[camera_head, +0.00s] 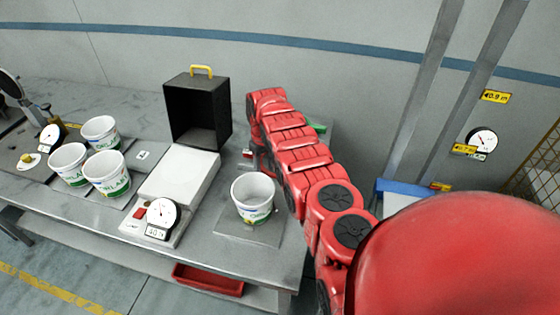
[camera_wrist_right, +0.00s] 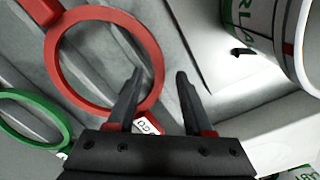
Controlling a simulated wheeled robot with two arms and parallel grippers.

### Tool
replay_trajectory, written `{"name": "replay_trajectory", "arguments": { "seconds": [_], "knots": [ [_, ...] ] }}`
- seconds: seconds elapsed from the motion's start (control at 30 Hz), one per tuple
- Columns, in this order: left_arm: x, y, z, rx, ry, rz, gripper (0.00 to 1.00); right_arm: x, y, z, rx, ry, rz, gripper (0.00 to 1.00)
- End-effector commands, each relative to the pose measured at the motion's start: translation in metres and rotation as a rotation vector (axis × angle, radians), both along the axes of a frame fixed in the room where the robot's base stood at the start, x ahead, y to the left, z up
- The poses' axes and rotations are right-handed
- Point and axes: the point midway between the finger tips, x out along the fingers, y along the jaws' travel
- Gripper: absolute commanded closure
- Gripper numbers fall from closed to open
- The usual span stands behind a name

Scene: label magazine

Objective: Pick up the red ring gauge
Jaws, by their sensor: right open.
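The red ring gauge (camera_wrist_right: 100,13) lies in the left half of the right wrist view, with a red handle running off at its upper left. My right gripper (camera_wrist_right: 160,74) is open. Its left finger overlaps the ring's right side and opening, while its right finger shows outside the ring. I cannot tell whether they touch. The jaws look empty. In the head view my red right arm reaches over the bench's right part and hides most of the gauge area. My left gripper is not in view.
A green ring gauge (camera_wrist_right: 28,94) lies beside the red one. A white cup (camera_head: 254,212) stands on a plate near the bench's front right. A white scale (camera_head: 178,178), an open black box (camera_head: 197,120) and several cups (camera_head: 107,178) stand to the left.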

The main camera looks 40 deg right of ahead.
Motion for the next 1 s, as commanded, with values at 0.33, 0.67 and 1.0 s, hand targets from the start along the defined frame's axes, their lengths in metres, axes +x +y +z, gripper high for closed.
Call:
{"name": "replay_trajectory", "arguments": {
  "seconds": [0.33,0.67,1.0],
  "knots": [
    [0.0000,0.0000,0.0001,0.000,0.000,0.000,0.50,0.0001,-0.0001,0.0002,0.000,-0.001,0.000,1.00],
    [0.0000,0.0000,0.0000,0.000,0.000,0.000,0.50,0.0000,-0.0001,0.0000,0.000,0.000,0.000,1.00],
    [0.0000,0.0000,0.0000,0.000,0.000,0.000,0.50,0.0001,-0.0002,0.0001,0.000,-0.001,0.000,1.00]
  ]
}}
